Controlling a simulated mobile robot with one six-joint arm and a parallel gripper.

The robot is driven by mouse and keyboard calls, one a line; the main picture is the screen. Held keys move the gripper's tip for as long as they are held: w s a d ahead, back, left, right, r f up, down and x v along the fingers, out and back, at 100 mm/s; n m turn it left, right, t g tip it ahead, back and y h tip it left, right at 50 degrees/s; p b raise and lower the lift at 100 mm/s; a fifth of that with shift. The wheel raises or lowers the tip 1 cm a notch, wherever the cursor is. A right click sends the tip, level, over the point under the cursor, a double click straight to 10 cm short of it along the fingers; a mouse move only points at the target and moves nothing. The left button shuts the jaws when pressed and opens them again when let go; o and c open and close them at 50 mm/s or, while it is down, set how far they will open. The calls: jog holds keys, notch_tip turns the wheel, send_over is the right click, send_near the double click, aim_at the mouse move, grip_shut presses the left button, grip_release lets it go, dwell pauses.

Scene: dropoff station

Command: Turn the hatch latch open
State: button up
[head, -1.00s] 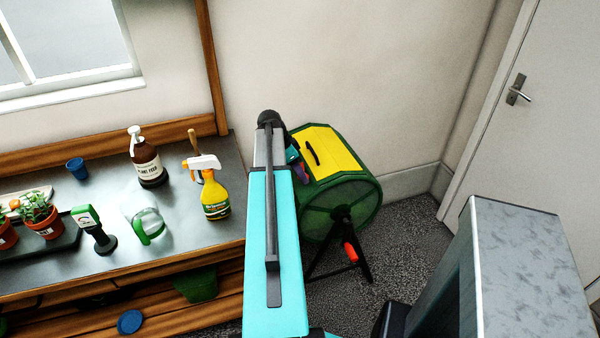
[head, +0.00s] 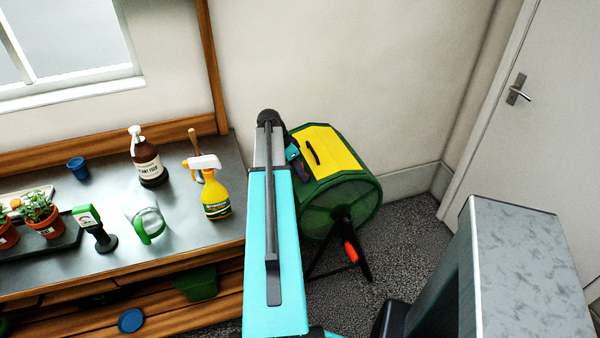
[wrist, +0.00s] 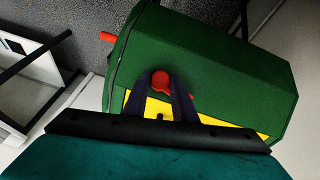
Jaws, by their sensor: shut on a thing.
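The hatch is a yellow panel (head: 331,152) with a dark handle, set in the top of a green drum (head: 342,203) on a black stand. In the wrist view the drum (wrist: 215,65) fills the upper middle and a strip of the yellow hatch (wrist: 136,103) shows under my gripper. The latch (wrist: 161,80) is a small red knob on the drum. My gripper (wrist: 164,88) has its two dark fingers shut on the red latch, one on each side. In the head view my gripper (head: 298,168) is at the hatch's left edge, partly behind my arm, and the latch is hidden.
A workbench (head: 110,262) to the left holds a yellow spray bottle (head: 216,197), a brown plant feed bottle (head: 146,162), a glass jug and potted plants. A galvanised box (head: 520,270) stands at the lower right. A wall is close behind the drum.

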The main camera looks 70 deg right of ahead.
jog(key=shift+n+g+y+p, duration=0.35)
jog(key=shift+n+g, duration=0.25)
jog(key=shift+n, duration=0.8)
jog(key=o, duration=1)
jog(key=shift+o, duration=0.2)
jog(key=shift+w+r, duration=0.1)
jog(key=shift+w+r, duration=0.25)
jog(key=shift+r, duration=0.2)
jog(key=b+v, duration=0.3)
jog(key=v, duration=0.9)
jog(key=shift+r, duration=0.3)
jog(key=shift+a, duration=0.1)
